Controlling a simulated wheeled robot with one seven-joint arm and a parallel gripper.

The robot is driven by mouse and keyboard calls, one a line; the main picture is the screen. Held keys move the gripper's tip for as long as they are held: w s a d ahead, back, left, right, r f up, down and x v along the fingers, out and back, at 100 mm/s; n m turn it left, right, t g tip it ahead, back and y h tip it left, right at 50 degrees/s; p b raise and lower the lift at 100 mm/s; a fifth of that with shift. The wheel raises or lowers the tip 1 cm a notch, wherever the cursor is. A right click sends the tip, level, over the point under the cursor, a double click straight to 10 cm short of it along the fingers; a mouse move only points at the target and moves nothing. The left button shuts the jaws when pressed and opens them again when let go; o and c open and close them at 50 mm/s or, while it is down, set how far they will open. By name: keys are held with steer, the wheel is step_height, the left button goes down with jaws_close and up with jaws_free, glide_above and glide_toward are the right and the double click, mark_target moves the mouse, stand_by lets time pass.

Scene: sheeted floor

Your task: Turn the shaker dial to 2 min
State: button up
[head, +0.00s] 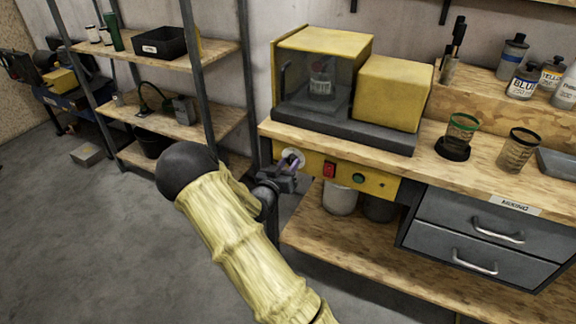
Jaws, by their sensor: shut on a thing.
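The shaker (393,92) is a yellow and dark grey machine on the wooden bench, with a clear-windowed chamber holding a can (321,82). Below the bench edge is a yellow control panel (375,183). The dial (291,158) is at the panel's left end, with a pale round face. My gripper (290,169) is at the dial and shut on it. My gripper hides part of the dial, and its markings and setting are too small to read. A red switch (329,170) and a green button (358,179) sit to the right of the dial.
Grey drawers (490,232) are under the bench at right. Cups, including a green-rimmed one (461,130), and paint bottles (522,82) stand on the right of the bench. A metal-framed shelf (170,123) is at left.

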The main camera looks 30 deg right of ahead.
steer(key=shift+f+m+b, duration=0.1)
steer(key=shift+m+b, duration=0.2)
steer(key=m+b, duration=0.4)
steer(key=shift+f, duration=0.2)
steer(key=m+b, duration=0.5)
steer(key=b, duration=0.1)
steer(key=shift+m, duration=0.3)
steer(key=m+b, duration=0.7)
steer(key=b, duration=0.3)
steer(key=shift+f+m+b, duration=0.1)
steer(key=shift+m+b, duration=0.3)
steer(key=shift+r+m+b, duration=0.2)
steer(key=shift+m+b, duration=0.6)
steer(key=shift+b, duration=0.15)
